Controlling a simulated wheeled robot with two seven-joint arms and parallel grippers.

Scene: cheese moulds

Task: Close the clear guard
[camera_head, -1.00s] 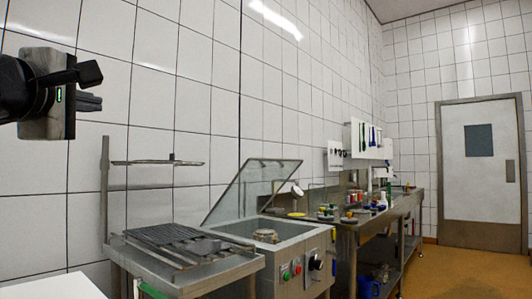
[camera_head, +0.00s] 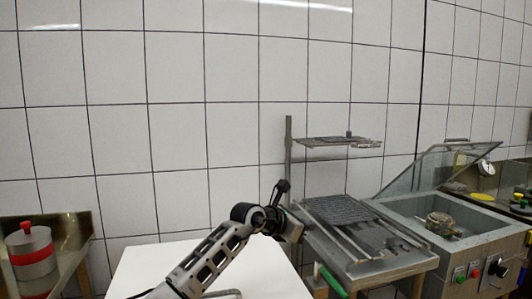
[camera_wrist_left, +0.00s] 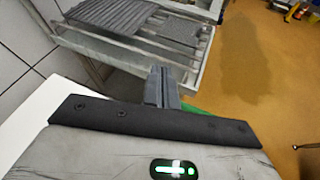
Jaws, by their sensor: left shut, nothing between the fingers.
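The clear guard (camera_head: 428,168) is a transparent panel in a thin frame on the steel basin machine (camera_head: 440,222). A round metal mould (camera_head: 443,222) sits in the basin. My left gripper (camera_head: 298,213) is left of the guard, beside the slatted rack table, apart from the machine. In the left wrist view its fingers (camera_wrist_left: 162,84) are together and empty, near the rack table's edge. The guard is not visible in that view. My right gripper is not in view.
The slatted rack table (camera_head: 365,262) stands between my left gripper and the machine, with a post and shelf (camera_head: 338,141) above it. A white tabletop (camera_head: 150,265) lies under my left arm. A red-and-grey container (camera_head: 31,255) stands at far left. Buttons (camera_head: 475,270) line the machine's front.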

